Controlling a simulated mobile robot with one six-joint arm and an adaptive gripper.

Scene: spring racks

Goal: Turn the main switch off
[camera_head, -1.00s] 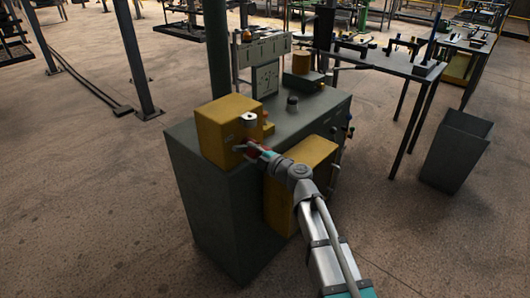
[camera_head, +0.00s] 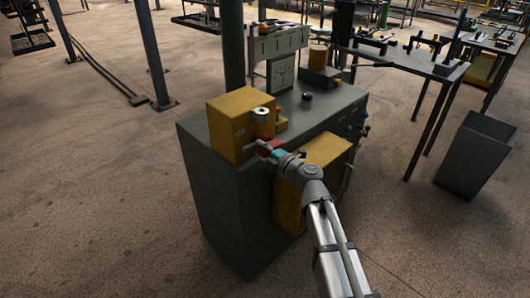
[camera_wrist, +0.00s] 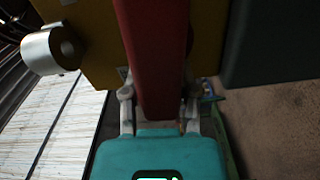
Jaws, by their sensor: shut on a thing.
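The main switch shows as a red handle (camera_head: 276,142) at the front right side of a yellow box (camera_head: 228,130) on the grey-green cabinet. In the wrist view the red handle (camera_wrist: 155,55) runs from the top edge down between my fingers. My gripper (camera_wrist: 160,105) is shut on it, with one finger on each side. In the head view my gripper (camera_head: 268,149) is small against the box's right side, and its fingers partly hide the handle. The handle's exact angle is hard to tell.
The cabinet (camera_head: 208,190) stands on open floor. A silver cylinder (camera_head: 261,114) juts from the yellow box, also close by in the wrist view (camera_wrist: 45,50). A second yellow box (camera_head: 292,205) is behind my arm. A dark bin (camera_head: 475,155) and a table (camera_head: 405,65) stand at right.

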